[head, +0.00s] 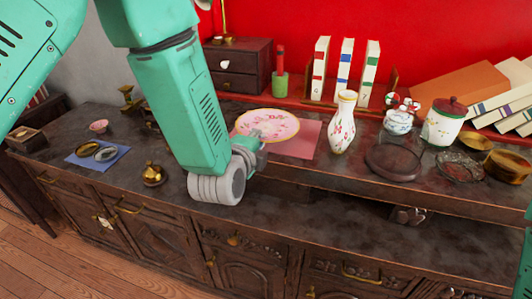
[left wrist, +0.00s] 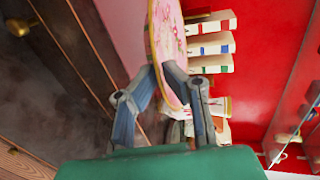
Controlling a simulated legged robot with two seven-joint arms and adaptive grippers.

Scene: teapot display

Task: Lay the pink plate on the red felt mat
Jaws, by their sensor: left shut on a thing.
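The pink plate (head: 267,122), with a flowered middle and a gold rim, is over the left and back part of the red felt mat (head: 302,145) in the head view. My left gripper (head: 254,141) is shut on the plate's near edge. In the left wrist view the plate (left wrist: 170,40) shows at a slant between the fingertips (left wrist: 167,72), with the mat (left wrist: 122,32) alongside its underside. I cannot tell whether the plate touches the mat. My left forearm hides part of the cabinet top. My right gripper is not in view.
A white flowered vase (head: 342,122) stands at the mat's right edge. Upright books (head: 343,70) and a green holder (head: 280,86) stand on the ledge behind. A dark round tray (head: 393,163) lies further right. The cabinet top (head: 300,212) in front is clear.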

